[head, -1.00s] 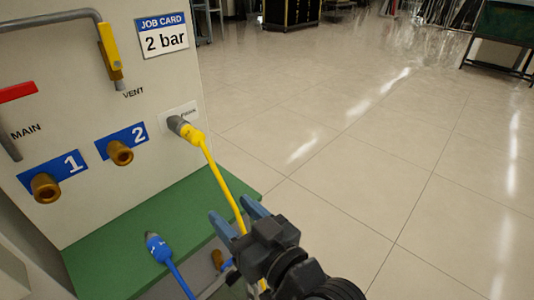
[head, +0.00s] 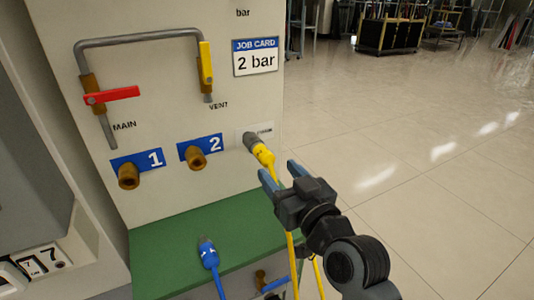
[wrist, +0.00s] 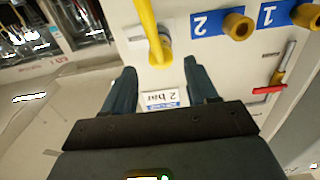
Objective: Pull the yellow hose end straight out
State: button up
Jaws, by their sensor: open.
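The yellow hose end (head: 263,154) is seated by its grey collar in the rightmost port of the pale panel, right of the socket marked 2. Its yellow hose (head: 291,255) hangs down behind my gripper. My gripper (head: 279,170) is open and empty, with its blue fingertips just below and right of the hose end. In the wrist view, the yellow hose end (wrist: 160,47) shows ahead of the gap between my fingers (wrist: 159,68); neither finger visibly touches it.
Brass sockets 1 (head: 128,177) and 2 (head: 196,159) are empty. A red MAIN lever (head: 112,96) and yellow VENT lever (head: 206,62) sit above. A blue hose end (head: 207,250) lies over the green shelf (head: 165,245). Open floor is at right.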

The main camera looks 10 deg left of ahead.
aim_at(270, 163)
jog(key=shift+x, duration=3.5)
grip_shut()
jog(key=shift+s, duration=0.1)
jog(key=shift+b+v, duration=0.5)
jog(key=shift+v, duration=2.05)
jog(key=shift+b+v, duration=0.85)
jog(key=shift+v, duration=2.1)
